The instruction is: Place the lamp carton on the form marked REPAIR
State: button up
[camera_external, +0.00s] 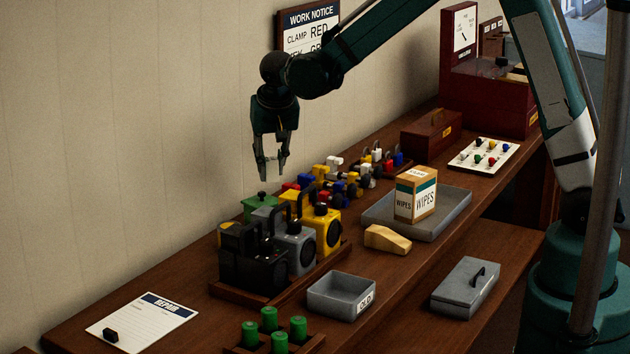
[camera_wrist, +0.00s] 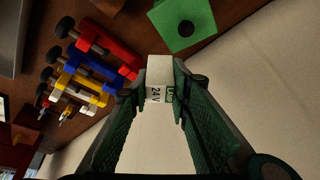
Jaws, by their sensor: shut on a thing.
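My gripper (camera_external: 270,168) hangs in the air above the back of the bench, over the area between the clamps and the lanterns. In the wrist view my gripper (camera_wrist: 158,98) is shut on a small white carton (camera_wrist: 159,72) marked 24V, with a green mark beside the text. In the external view the carton is too small to make out clearly between the fingers. The form marked REPAIR (camera_external: 150,318) lies flat at the near left end of the bench, well left of and below my gripper. A small black block (camera_external: 110,336) sits on its lower left corner.
Several lanterns (camera_external: 290,243) stand in a wooden tray between my gripper and the form. Coloured clamps (camera_external: 340,180) stand behind them. A grey bin marked OLD (camera_external: 342,295), green cylinders (camera_external: 270,318) and a WIPES box (camera_external: 415,195) are nearer the front. A notice (camera_external: 308,30) hangs on the wall.

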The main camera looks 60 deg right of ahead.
jog(key=w+a+n+p, duration=0.1)
jog(key=w+a+n, duration=0.2)
jog(key=a, duration=1.3)
jog(key=n+t+y+p, duration=0.1)
jog(key=n+y+p, duration=0.15)
jog(key=n, duration=0.35)
send_over(134, 319)
jog(key=s, duration=0.2)
jog(key=shift+w+f+y, duration=0.1)
jog(key=shift+f+y, duration=0.1)
jog(key=shift+y, duration=0.15)
jog(key=shift+f+b, duration=0.3)
jog(key=shift+f, duration=2.85)
jog(key=shift+f, duration=0.1)
jog(key=shift+f, duration=1.75)
jog(key=shift+f, duration=0.15)
